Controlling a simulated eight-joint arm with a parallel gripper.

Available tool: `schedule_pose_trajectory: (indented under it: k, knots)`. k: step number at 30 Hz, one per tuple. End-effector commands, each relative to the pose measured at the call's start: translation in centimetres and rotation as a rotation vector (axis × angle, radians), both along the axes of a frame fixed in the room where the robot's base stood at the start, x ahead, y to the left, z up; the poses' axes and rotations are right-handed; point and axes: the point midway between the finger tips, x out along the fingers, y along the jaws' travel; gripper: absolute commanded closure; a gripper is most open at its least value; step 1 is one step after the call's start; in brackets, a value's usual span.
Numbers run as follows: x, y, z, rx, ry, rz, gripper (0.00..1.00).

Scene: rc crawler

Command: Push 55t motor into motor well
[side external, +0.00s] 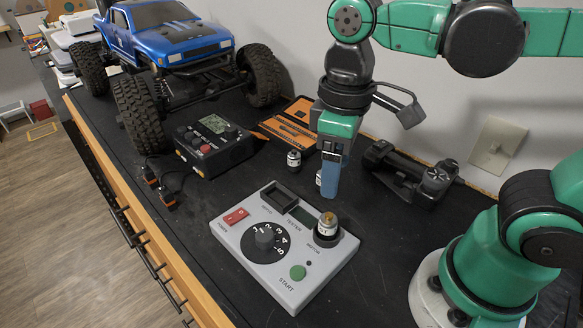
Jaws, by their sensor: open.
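A grey tester box (262,272) lies on the black bench with a red switch, a black dial and a green start button. A small motor with a white label and brassy top (326,229) stands upright at the motor well on the box's right side, within a dark ring. How deep it sits is hard to tell. A second small motor (294,161) stands on the bench behind the box. Which motor is the 55t I cannot read. My gripper (328,187), with blue fingers pointing down, is open just behind the box, apart from the upright motor.
A blue crawler truck (170,35) stands at the back left. A black charger (213,146) with a screen is in front of it. An orange tool case (290,122) and a dark power tool (410,178) lie behind my gripper. The bench left of the tester is mostly clear.

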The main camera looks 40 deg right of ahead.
Motion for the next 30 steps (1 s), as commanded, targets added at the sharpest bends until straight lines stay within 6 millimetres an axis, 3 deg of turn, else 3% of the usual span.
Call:
schedule_pose_trajectory:
  k: [8, 11, 15, 19, 30]
  knots:
    - [0.1, -0.1, 2.5, 0.002, -0.007, -0.005, 0.33]
    - [1.1, -0.9, 1.6, 0.026, -0.099, -0.070, 0.33]
    - [3.6, -3.4, -0.7, 0.083, -0.363, -0.245, 0.33]
    - [5.0, -5.3, -1.7, 0.114, -0.553, -0.356, 0.33]
    - [5.4, -5.8, -1.8, 0.124, -0.614, -0.386, 0.33]
